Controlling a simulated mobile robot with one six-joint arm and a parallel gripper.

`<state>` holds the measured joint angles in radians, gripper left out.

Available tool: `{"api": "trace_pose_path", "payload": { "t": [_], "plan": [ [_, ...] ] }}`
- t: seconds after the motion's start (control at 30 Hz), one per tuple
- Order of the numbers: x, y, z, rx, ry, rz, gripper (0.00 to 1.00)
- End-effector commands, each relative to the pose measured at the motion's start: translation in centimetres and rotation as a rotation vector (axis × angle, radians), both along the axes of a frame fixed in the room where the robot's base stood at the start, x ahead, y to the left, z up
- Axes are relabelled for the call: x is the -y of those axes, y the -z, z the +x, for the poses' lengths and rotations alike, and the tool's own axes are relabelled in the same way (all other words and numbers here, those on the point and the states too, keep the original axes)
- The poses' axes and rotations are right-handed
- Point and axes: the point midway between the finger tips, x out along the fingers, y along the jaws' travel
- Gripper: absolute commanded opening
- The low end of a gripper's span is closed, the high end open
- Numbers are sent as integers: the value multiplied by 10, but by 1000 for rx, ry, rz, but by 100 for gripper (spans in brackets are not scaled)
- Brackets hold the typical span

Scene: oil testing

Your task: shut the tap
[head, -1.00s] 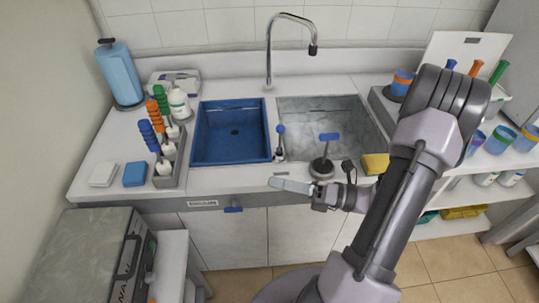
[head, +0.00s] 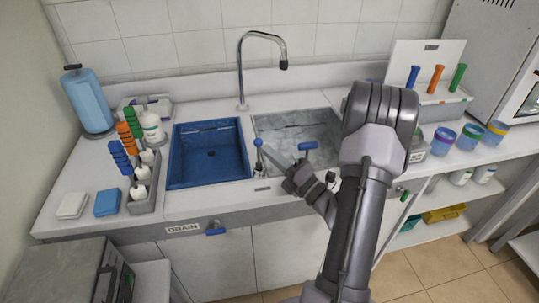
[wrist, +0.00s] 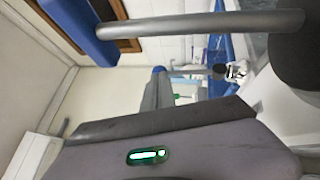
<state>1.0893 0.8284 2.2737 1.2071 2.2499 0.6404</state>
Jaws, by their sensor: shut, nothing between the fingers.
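The tap's curved metal spout (head: 263,36) rises behind the sinks. A small lever with a blue knob (head: 258,144) stands upright on the front strip between the blue and grey basins. My gripper (head: 268,149) is shut and empty. Its fingertips are just right of the lever, close to the knob; I cannot tell whether they touch. In the wrist view the lever's blue knob (wrist: 158,70) shows at the finger ends (wrist: 160,80). Whether water runs from the spout is too small to tell.
A blue T-shaped handle (head: 307,146) on a stem stands just right of my gripper, close in the wrist view (wrist: 90,30). The blue basin (head: 190,180) is left, the grey basin (head: 280,124) behind. A blue drain handle (head: 215,231) is below.

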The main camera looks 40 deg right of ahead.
Motion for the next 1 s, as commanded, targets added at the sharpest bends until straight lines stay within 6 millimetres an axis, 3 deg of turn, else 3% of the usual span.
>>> {"api": "trace_pose_path", "payload": {
  "t": [0.43, 0.73, 1.0],
  "plan": [
    [0, -2, 6, -1, 0, 0, 0],
    [2, -15, 18, -56, -2, 34, 0],
    [4, -8, 21, -70, -1, 42, 0]
  ]
}}
